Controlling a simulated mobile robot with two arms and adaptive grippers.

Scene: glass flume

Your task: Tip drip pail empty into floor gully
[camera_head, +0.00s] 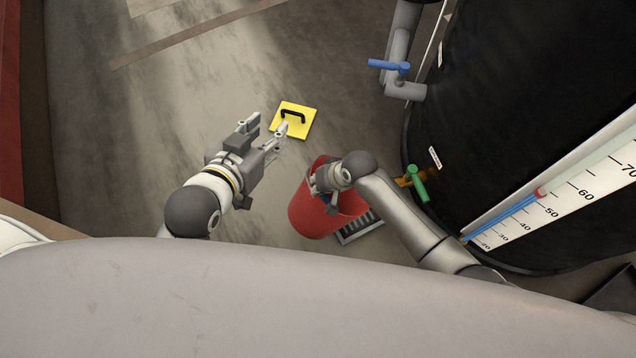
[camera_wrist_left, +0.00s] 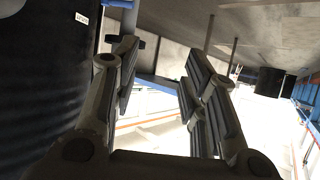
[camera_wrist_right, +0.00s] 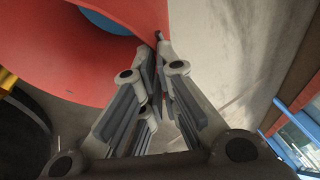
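The red drip pail (camera_head: 308,214) is low over the floor beside and partly over the floor gully's dark grating (camera_head: 362,226); it looks tilted. My right gripper (camera_head: 324,186) is at the pail's rim, its wrist covering part of the mouth. In the right wrist view its fingertips (camera_wrist_right: 160,42) are close together at the edge of the red pail (camera_wrist_right: 60,65). A blue round patch shows within the red; I cannot tell how much the pail holds. My left gripper (camera_head: 268,127) is open and empty, left of the pail; its spread fingers show in the left wrist view (camera_wrist_left: 165,55).
A yellow plate with a black handle (camera_head: 301,131) lies beyond my left gripper. The big black tank (camera_head: 500,130) stands at right, with a green-handled tap (camera_head: 417,184), a blue-handled valve (camera_head: 389,66) and a scale (camera_head: 545,212). Floor at left is clear.

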